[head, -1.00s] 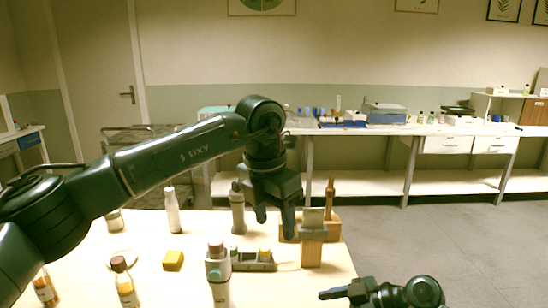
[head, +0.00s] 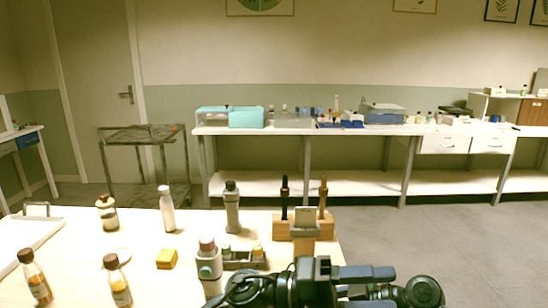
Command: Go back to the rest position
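My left gripper (head: 372,286) is at the bottom right of the head view, low beyond the table's right edge, fingers pointing right. Its two fingers look apart, with nothing seen held. My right arm's dark wrist (head: 424,291) shows beside it at the bottom edge; its fingers are hidden or merge with the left gripper. On the table (head: 75,250) stand amber bottles with labels (head: 118,285) at front left, a white bottle (head: 168,212) and a grey bottle (head: 232,210) further back, all upright.
A cart and long bench stand behind; floor at right is clear.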

